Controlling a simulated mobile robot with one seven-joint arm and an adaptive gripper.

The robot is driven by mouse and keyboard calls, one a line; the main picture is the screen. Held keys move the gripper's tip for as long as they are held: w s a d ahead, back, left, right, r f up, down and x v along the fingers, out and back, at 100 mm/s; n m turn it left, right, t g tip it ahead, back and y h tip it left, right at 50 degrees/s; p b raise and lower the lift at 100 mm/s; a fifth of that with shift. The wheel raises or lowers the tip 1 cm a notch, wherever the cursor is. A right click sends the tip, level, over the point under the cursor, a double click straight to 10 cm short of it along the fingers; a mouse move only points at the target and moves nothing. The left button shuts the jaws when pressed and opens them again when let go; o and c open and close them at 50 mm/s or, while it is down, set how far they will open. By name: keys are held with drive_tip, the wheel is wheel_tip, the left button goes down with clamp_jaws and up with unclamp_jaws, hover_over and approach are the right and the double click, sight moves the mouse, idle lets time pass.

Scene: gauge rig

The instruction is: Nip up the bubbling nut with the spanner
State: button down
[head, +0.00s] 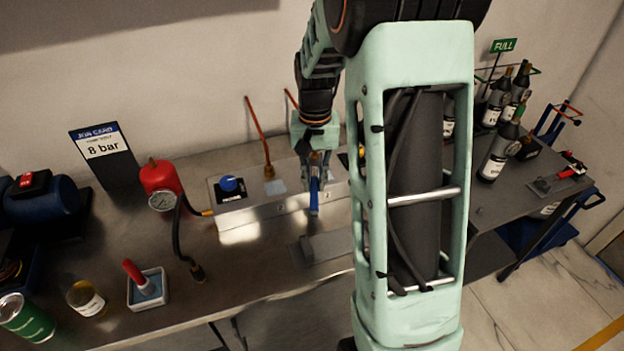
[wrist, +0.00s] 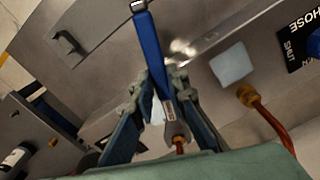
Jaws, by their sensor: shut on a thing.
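My gripper (head: 316,165) is shut on the spanner (head: 314,197), which has a blue handle, above the metal block on the bench. In the wrist view the spanner (wrist: 149,48) passes between the fingers of my gripper (wrist: 158,88). Its grey head (wrist: 175,127) lies close to the end of a copper pipe (wrist: 180,147); I cannot tell whether it is seated on a nut there. Another brass nut (wrist: 245,94) with a copper pipe stands to the right, beside a pale square patch (wrist: 232,65). I see no clear bubbles.
The metal block (head: 240,232) carries a blue knob (head: 229,184). A red bottle with a gauge (head: 162,200) and black hose stand left of it. A job card (head: 105,150) reads 8 bar. A brush pot (head: 148,290) stands at the front left. A grey bracket lies in front.

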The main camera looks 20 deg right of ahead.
sight(316, 201)
drive_tip(key=shift+d, duration=0.15)
drive_tip(key=shift+s, duration=0.15)
drive_tip(key=shift+s+a+b, duration=0.15)
drive_tip(key=shift+s+a, duration=0.15)
drive_tip(key=shift+s, duration=0.45)
drive_tip(key=shift+s+a+b, duration=0.1)
drive_tip(key=shift+s+a, duration=0.15)
drive_tip(key=shift+s, duration=0.5)
drive_tip(key=shift+s+a+b, duration=0.15)
drive_tip(key=shift+s+a, duration=0.15)
drive_tip(key=shift+s, duration=0.45)
drive_tip(key=shift+r, duration=0.15)
drive_tip(key=shift+r+p, duration=1.8)
drive_tip(key=shift+r, duration=0.35)
